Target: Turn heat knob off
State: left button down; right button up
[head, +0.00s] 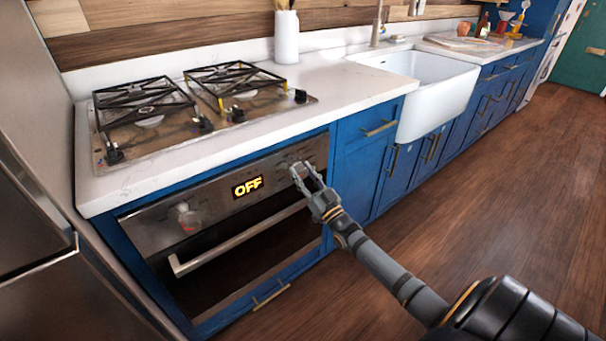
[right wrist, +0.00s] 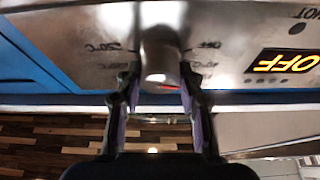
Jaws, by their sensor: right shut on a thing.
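The oven's control panel (head: 220,196) has a display (head: 248,186) with lit yellow letters reading OFF. My right gripper (head: 304,172) reaches the panel's right end, right of the display. In the right wrist view its fingers (right wrist: 159,78) are shut on the metal heat knob (right wrist: 157,50), one finger on each side. Printed marks flank the knob, and a small red mark shows low on it. The display (right wrist: 287,61) appears upside down there. In the head view the fingers largely hide this knob. My left gripper is not in view.
Another knob (head: 188,218) sits on the panel's left end. The oven handle (head: 240,238) runs below the display. Above are the white counter (head: 345,88) and a gas hob (head: 150,140). A white sink (head: 440,90) stands to the right. The wooden floor (head: 530,170) is clear.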

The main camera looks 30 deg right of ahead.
jog(key=n+y, duration=0.1)
jog(key=n, duration=0.2)
jog(key=shift+y, duration=0.3)
jog(key=shift+n+y+b, duration=0.3)
jog(key=shift+n+y, duration=0.2)
jog(key=shift+n, duration=0.5)
jog(key=shift+n+g+y, duration=0.3)
jog(key=shift+n+y, duration=0.1)
jog(key=shift+n, duration=0.5)
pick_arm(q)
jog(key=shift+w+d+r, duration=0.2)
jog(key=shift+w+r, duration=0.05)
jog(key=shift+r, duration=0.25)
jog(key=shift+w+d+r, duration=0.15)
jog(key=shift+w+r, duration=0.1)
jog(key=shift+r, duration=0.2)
pick_arm(e)
jog(key=shift+n+y, duration=0.4)
jog(key=shift+n, duration=0.4)
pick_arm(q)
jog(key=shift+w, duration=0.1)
pick_arm(e)
jog(key=shift+g, duration=0.3)
jog(key=o, duration=1.2)
